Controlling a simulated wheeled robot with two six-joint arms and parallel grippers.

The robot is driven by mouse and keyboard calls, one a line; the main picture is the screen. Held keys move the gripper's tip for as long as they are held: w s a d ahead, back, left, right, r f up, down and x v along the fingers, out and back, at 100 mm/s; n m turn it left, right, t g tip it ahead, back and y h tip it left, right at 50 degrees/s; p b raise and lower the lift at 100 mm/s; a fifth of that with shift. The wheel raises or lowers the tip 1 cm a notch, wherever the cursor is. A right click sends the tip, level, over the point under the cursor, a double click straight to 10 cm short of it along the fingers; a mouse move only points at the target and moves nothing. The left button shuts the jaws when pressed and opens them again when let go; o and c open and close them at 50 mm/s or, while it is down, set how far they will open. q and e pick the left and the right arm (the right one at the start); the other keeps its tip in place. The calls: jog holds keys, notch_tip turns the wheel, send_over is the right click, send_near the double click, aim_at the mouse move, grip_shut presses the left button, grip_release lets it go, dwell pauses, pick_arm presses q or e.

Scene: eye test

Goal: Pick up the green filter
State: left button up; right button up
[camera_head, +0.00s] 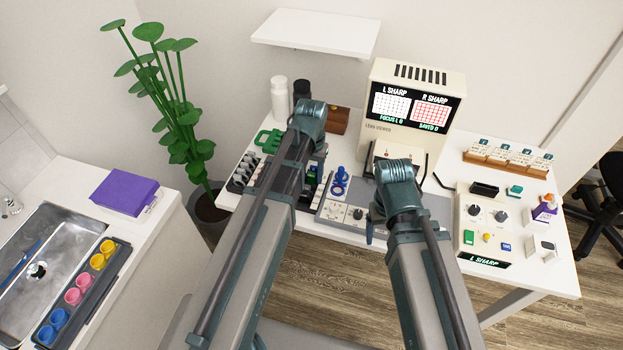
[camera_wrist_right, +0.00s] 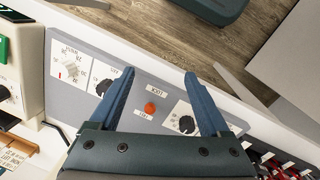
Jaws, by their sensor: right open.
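I cannot make out for sure which green thing is the green filter. A green object with a handle-like shape (camera_head: 268,139) lies at the table's back left, and a small green patch (camera_head: 313,178) shows just right of my left arm. My right gripper (camera_wrist_right: 159,75) is open and empty above the grey panel (camera_wrist_right: 64,103), around its orange-red button (camera_wrist_right: 150,107). In the head view only a bit of a blue finger shows beside the right wrist. My left gripper (camera_head: 318,165) is mostly hidden behind its own arm, over the rack area; its jaws cannot be read.
A rack of dark pieces (camera_head: 243,172) stands at the table's left. A blue spool-like thing (camera_head: 340,182) is between my arms. A viewer (camera_head: 413,82) stands behind, and a control box (camera_head: 485,218) with a green button (camera_head: 469,237) at right. A sink counter (camera_head: 150,215) is at left.

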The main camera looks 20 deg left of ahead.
aim_at(312, 173)
pick_arm(q)
grip_shut()
jog(key=shift+r, duration=0.1)
pick_arm(e)
jog(key=shift+r, duration=0.1)
pick_arm(q)
notch_tip(312, 173, up, 10)
jog(key=p, duration=1)
pick_arm(e)
notch_tip(312, 173, up, 10)
